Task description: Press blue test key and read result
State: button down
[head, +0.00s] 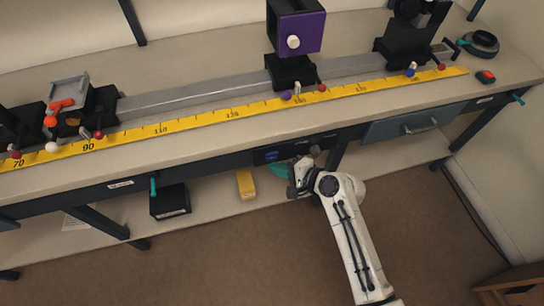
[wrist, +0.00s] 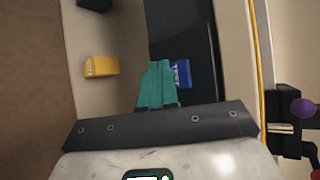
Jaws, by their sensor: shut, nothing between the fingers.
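The blue test key (head: 271,155) sits on a dark panel in the front edge of the bench. In the wrist view the key (wrist: 181,73) shows white lettering and lies just right of my fingers, partly covered by them. My gripper (wrist: 157,66) has teal fingers, shut and empty, pointing toward the dark panel. In the head view my gripper (head: 278,168) is just below and slightly right of the key. I cannot tell whether the fingers touch the key. No readable result shows in either view.
A yellow block (head: 245,184) and a black box (head: 170,201) lie on the lower shelf. A grey drawer (head: 405,127) is right of the panel. The bench top carries a rail (head: 190,97), a yellow scale (head: 210,122) and a purple unit (head: 300,33).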

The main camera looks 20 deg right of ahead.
jog(key=shift+w, duration=0.15)
jog(key=shift+w, duration=0.25)
jog(key=shift+w, duration=0.4)
dwell(0.8)
jog(key=shift+s, duration=0.15)
jog(key=shift+s+p, duration=0.5)
jog(key=shift+s, duration=0.15)
jog(key=shift+s, duration=0.15)
jog(key=shift+s+p, duration=1.15)
jog(key=shift+s, duration=1.25)
